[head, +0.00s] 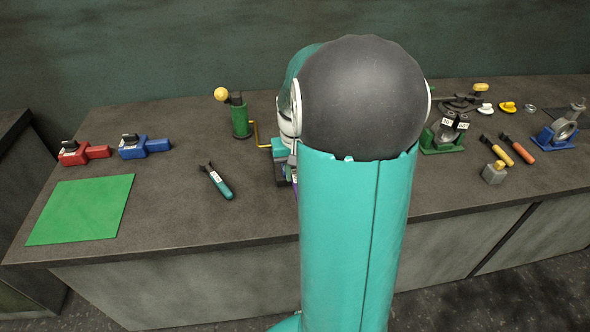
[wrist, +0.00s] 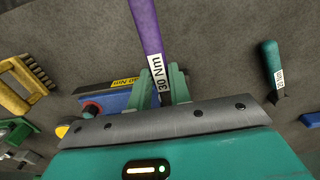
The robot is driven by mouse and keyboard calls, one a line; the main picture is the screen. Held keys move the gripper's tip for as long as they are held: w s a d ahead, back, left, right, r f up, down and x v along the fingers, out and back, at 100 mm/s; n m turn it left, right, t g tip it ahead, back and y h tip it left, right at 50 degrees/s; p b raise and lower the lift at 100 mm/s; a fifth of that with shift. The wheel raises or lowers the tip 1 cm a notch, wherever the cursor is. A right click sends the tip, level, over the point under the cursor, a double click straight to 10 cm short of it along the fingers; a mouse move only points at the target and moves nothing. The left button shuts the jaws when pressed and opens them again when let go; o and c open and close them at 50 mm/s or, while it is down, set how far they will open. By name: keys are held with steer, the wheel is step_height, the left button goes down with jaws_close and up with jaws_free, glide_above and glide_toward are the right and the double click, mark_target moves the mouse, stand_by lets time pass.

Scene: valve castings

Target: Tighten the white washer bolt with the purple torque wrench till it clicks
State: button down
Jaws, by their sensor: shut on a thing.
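The purple torque wrench (wrist: 148,28) with a white "30 Nm" label is in the wrist view, running up from between the green fingers of my gripper (wrist: 163,80). My gripper is shut on its labelled part. The wrench's far end is cut off by the top of the picture. In the head view my arm hides the gripper and most of what lies behind it; only a sliver of purple shows at its left edge. I cannot make out the white washer bolt for sure. A small white piece (head: 485,108) lies at the back right, too small to identify.
A blue block (wrist: 118,100) with a yellow label lies behind my fingers. A teal-handled wrench (head: 217,181) lies left of my arm. Red (head: 80,152) and blue (head: 145,147) tools, a green mat (head: 82,209) and a green pump (head: 240,119) stand left.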

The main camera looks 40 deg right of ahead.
steer(key=shift+f, duration=0.15)
steer(key=shift+f, duration=0.55)
steer(key=shift+w+a+m, duration=0.6)
steer(key=shift+a+m, duration=0.15)
steer(key=shift+m, duration=0.55)
steer(key=shift+d+f, duration=0.1)
steer(key=shift+s, duration=0.1)
steer(key=shift+r, duration=1.85)
